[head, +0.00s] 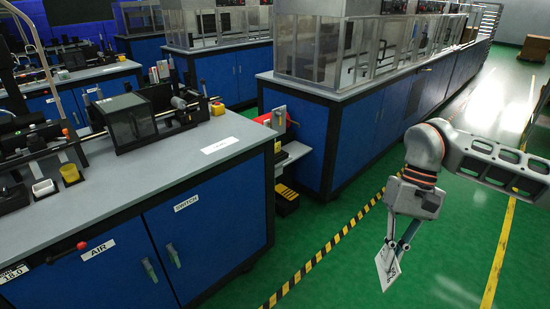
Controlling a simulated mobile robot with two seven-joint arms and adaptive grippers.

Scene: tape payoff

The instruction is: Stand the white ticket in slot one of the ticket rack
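My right gripper (392,252) hangs at the right over the green floor, pointing down. Its fingers are closed on a white ticket (388,269) with dark print. The ticket hangs tilted below the fingertips, clear of any surface. I cannot pick out the ticket rack or its slot one with certainty in the head view. My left gripper does not show.
Open green floor (345,275) lies around the gripper.

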